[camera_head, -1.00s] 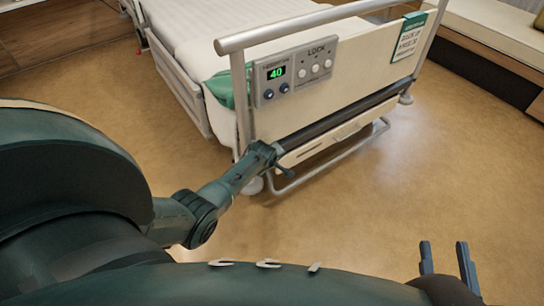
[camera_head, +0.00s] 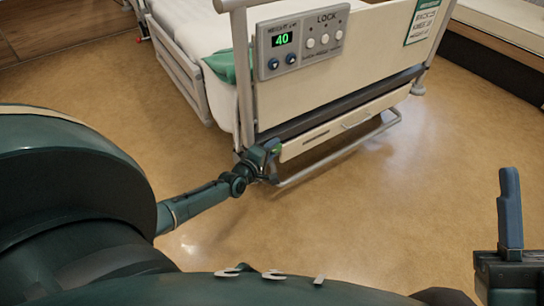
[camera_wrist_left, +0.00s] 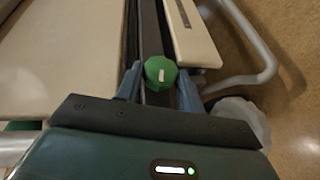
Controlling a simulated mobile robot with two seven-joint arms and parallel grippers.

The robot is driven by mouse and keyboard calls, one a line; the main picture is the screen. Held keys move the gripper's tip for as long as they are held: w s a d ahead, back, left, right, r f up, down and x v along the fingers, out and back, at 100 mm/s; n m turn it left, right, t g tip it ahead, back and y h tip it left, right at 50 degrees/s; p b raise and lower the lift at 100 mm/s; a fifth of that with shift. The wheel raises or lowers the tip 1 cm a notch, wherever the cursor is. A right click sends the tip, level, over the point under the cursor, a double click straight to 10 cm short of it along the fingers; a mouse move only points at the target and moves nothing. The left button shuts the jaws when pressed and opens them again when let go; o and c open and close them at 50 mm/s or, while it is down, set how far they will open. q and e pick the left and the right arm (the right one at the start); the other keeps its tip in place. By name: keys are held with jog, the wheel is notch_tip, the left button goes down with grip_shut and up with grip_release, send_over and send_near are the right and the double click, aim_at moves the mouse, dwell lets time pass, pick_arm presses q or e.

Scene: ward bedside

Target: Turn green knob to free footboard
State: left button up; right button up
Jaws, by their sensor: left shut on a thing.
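The green knob (camera_wrist_left: 160,72) with a white mark sits between the two fingers of my left gripper (camera_wrist_left: 158,85) in the left wrist view. My left gripper is shut on it. In the head view my left gripper (camera_head: 266,158) is at the lower left corner of the footboard (camera_head: 345,75), where only a sliver of green shows. The footboard is upright at the bed's end. My right gripper (camera_head: 525,190) is at the right edge of the head view, partly cut off, apart from everything, with floor showing beside its visible finger.
A control panel (camera_head: 301,41) reading 40 is on the footboard, with a green and white sign (camera_head: 422,21) at its right. A metal bar (camera_head: 345,151) runs low below the footboard. A bench (camera_head: 508,30) stands at the back right. The floor (camera_head: 370,220) in front is clear.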

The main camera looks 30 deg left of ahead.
pick_arm(q)
jog(key=shift+f+t, duration=0.25)
jog(key=shift+t, duration=0.35)
jog(key=shift+n+t, duration=0.4)
pick_arm(e)
jog(key=shift+s+r+n+y, duration=0.15)
jog(key=shift+r+n+y, duration=0.3)
jog(key=shift+n+y, duration=0.2)
pick_arm(q)
jog(key=o, duration=1)
jog(key=shift+c, duration=0.2)
jog(key=shift+s, duration=0.1)
pick_arm(e)
jog(key=shift+r, duration=0.1)
pick_arm(q)
jog(key=shift+s+r, duration=0.1)
jog(key=shift+s, duration=0.25)
jog(key=s+p, duration=0.4)
jog(key=s, duration=0.8)
pick_arm(e)
notch_tip(320, 180, down, 6)
jog(key=m+g+h, duration=0.1)
jog(key=m+h, duration=0.5)
jog(key=shift+w+a, duration=0.2)
jog(key=shift+a, duration=0.05)
